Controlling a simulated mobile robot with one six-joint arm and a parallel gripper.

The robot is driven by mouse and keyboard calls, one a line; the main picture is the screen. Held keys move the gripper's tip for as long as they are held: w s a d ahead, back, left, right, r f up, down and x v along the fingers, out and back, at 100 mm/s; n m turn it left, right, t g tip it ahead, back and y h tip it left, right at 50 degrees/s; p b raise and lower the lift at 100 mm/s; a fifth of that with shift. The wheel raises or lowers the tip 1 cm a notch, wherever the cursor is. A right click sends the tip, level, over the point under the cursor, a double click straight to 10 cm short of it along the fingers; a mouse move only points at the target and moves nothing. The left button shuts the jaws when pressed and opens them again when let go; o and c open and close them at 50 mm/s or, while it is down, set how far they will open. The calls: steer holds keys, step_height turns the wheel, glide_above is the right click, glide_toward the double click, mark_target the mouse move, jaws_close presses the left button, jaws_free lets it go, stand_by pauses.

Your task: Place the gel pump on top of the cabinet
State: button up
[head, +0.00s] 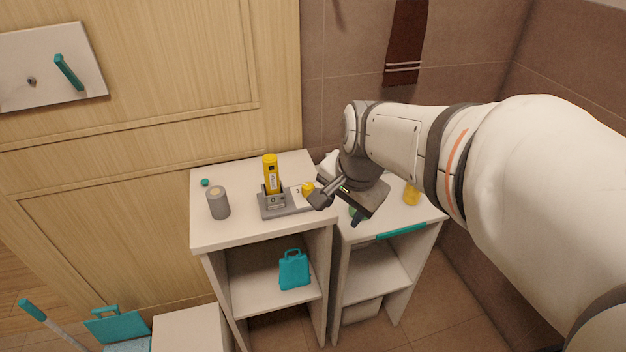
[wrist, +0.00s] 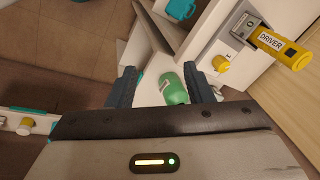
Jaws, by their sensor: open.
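A green bottle (wrist: 172,88), which looks like the gel pump, shows between my fingers in the wrist view. Its lower part is hidden by my gripper's body. In the head view only a small dark green part (head: 356,214) shows under my gripper. My gripper (head: 340,208) is open above the right cabinet (head: 392,222), close to its left edge. In the wrist view my gripper (wrist: 160,72) has one finger on each side of the bottle; I cannot tell if either touches it. The left cabinet (head: 218,235) stands beside the right one.
On the left cabinet are a yellow driver (head: 271,172) in a grey dock (head: 276,204), a yellow knob-like piece (head: 308,188) and a grey cylinder (head: 218,203). A yellow object (head: 411,195) stands on the right cabinet. A teal case (head: 294,268) sits on the left cabinet's shelf.

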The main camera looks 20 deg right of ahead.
steer(key=s+a+f+n, duration=0.1)
steer(key=s+a+n, duration=0.1)
steer(key=s+n, duration=0.4)
steer(key=n, duration=0.4)
steer(key=shift+s+a+f+n+g, duration=0.2)
steer(key=shift+s+f+n+g, duration=0.1)
steer(key=shift+s+f+n, duration=0.1)
steer(key=shift+c, duration=0.4)
steer(key=shift+c, duration=0.8)
